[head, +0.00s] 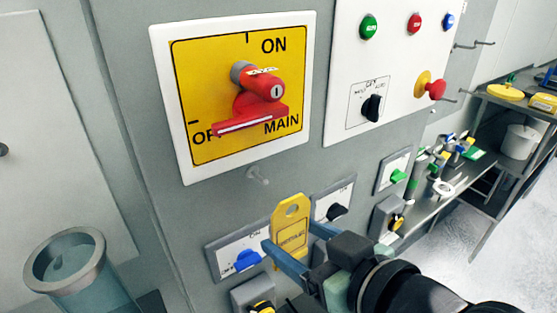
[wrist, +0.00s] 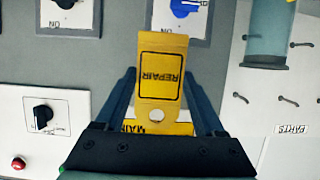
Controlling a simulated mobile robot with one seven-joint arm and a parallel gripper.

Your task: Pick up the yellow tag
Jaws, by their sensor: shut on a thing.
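The yellow tag (head: 291,225) is upright in front of the grey cabinet, with its holed end at the top in the head view. In the wrist view the tag (wrist: 162,75) appears inverted, with "REPAIR" in a black frame. My gripper (head: 297,243) has its two blue fingers on either side of the tag and is shut on it. The fingers also show in the wrist view (wrist: 163,85). The tag stands out in front of the panel; whether it touches anything behind is unclear.
A red switch handle (head: 262,95) is on the yellow ON/OFF plate above. A bare peg (head: 257,176) sticks out below that plate. Small knob switches, including a blue one (head: 247,260), are close to my gripper. A glass cylinder (head: 70,270) is at lower left, a cluttered shelf (head: 490,150) at right.

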